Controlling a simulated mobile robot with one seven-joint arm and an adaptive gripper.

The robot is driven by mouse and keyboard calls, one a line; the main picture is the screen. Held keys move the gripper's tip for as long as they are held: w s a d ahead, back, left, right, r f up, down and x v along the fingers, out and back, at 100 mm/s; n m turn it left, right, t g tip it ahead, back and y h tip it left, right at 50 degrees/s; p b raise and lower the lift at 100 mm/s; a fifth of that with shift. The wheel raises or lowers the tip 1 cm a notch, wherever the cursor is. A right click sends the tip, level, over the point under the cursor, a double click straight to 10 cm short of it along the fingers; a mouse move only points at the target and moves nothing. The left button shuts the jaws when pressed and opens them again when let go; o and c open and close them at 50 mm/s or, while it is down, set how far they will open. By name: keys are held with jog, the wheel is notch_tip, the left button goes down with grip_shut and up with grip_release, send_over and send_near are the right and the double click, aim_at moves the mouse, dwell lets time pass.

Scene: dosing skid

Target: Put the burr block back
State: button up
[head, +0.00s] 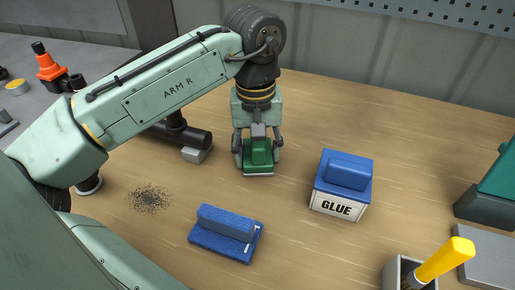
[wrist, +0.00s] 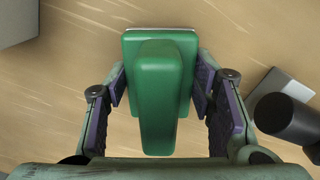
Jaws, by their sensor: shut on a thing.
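A green block with a raised rounded grip (head: 259,158), which appears to be the burr block, is between the fingers of my gripper (head: 258,150). In the wrist view the green block (wrist: 158,95) is held from both sides by the purple pads of my gripper (wrist: 160,88), which is shut on it. A thin pale plate shows along its lower edge. It is over the wooden bench, upright, left of the glue box. I cannot tell whether its underside touches the bench.
A white GLUE box (head: 337,207) with a blue block on top stands right of my gripper. A blue block with a ridge (head: 226,233) lies in front. Dark filings (head: 150,198) are at left, near a black pipe (head: 181,134). A yellow-handled brush (head: 445,261) stands in a holder.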

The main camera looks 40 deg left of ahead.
jog(key=o, duration=1.2)
jog(key=shift+f, duration=0.1)
notch_tip(320, 180, up, 12)
jog(key=shift+a+r, duration=0.1)
jog(key=shift+r, duration=0.05)
